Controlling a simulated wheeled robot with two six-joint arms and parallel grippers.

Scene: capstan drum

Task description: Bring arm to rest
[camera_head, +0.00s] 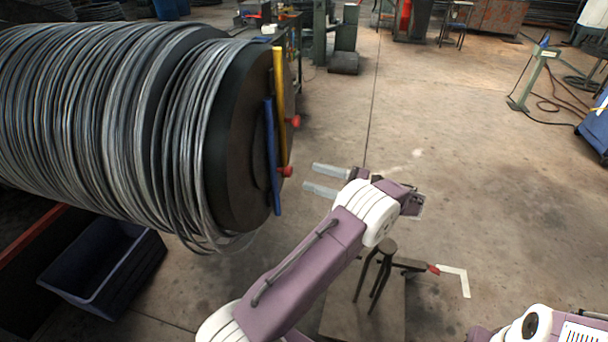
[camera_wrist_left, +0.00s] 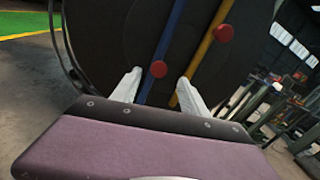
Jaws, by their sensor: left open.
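My left gripper (camera_head: 326,180) is open and empty, held out over the floor to the right of the drum (camera_head: 245,150) and pointing toward its end face. The left wrist view shows its two pale fingers (camera_wrist_left: 157,92) spread apart, with the dark drum face (camera_wrist_left: 110,40) in front of them. A blue bar (camera_head: 271,155) and a yellow bar (camera_head: 280,105) run across that face, each with a red knob (camera_head: 286,171). The fingers look apart from the knobs. My right gripper is not in view; only part of my right arm shows at the lower right.
Grey wire coils (camera_head: 90,110) wrap the drum. A dark blue bin (camera_head: 105,265) stands below it. A small stand (camera_head: 375,270) with dark rods and a red-and-white angled piece (camera_head: 455,275) is beneath my left arm. Open concrete floor (camera_head: 470,150) lies to the right.

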